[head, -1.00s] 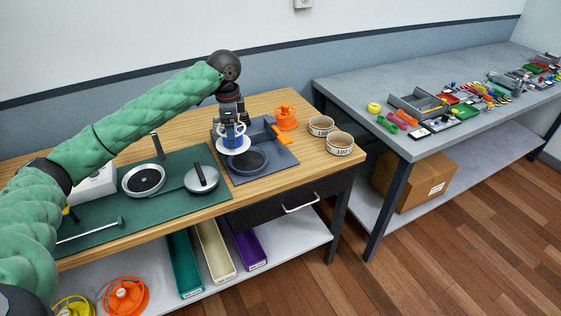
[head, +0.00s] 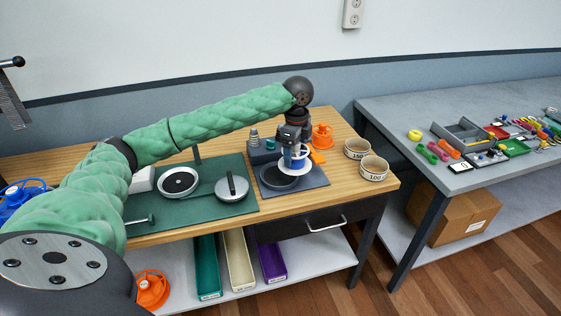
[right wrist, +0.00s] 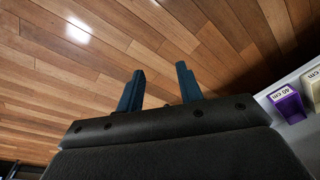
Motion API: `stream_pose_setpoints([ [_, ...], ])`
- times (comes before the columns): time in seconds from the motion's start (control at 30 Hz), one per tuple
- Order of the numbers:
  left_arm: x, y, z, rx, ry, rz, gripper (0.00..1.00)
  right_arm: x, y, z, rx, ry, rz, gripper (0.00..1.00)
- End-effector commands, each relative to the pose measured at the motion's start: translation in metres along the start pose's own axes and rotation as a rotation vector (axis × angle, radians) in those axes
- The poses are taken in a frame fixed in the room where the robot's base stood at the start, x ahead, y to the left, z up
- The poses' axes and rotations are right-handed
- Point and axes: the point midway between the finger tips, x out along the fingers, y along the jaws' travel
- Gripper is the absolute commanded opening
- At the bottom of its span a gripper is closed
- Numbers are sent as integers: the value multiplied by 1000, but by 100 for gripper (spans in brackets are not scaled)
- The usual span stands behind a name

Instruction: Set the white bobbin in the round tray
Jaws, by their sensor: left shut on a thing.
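The white bobbin (head: 294,170) has white flanges and a blue winding. My left gripper (head: 294,150) is shut on it from above. The dark round tray (head: 275,181) lies on a grey mat on the wooden bench. In the head view, the bobbin overlaps the tray's back right part; I cannot tell how high it is above it. My right gripper (right wrist: 158,90) shows in the right wrist view, with its two fingers apart and nothing between them, over the wooden floor.
An orange spool (head: 323,136) and two labelled round cups (head: 373,169) stand right of the mat. A green mat (head: 200,208) with a lidded pan (head: 232,190) and a round dish lies to the left. Coloured bins (head: 239,262) stand on the shelf below.

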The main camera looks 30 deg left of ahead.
Motion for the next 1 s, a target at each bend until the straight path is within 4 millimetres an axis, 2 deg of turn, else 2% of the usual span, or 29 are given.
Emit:
stream_pose_setpoints([
  [0.2, 21, -6, 41, -5, -3, 1, 54, 42, 6, 14, 0, -7, 7, 36],
  [0.4, 36, -9, 61, -1, -1, 1, 54, 68, 10, 25, 0, -7, 12, 36],
  [0.57, 43, -9, 59, 0, 0, 1, 54, 77, 12, 29, 0, -7, 13, 36],
  [0.83, 68, -9, 60, -1, -1, 1, 54, 108, 19, 45, -1, -8, 21, 36],
  [1.0, 76, -9, 59, -1, -1, -1, 54, 117, 21, 47, -2, -4, 23, 36],
])
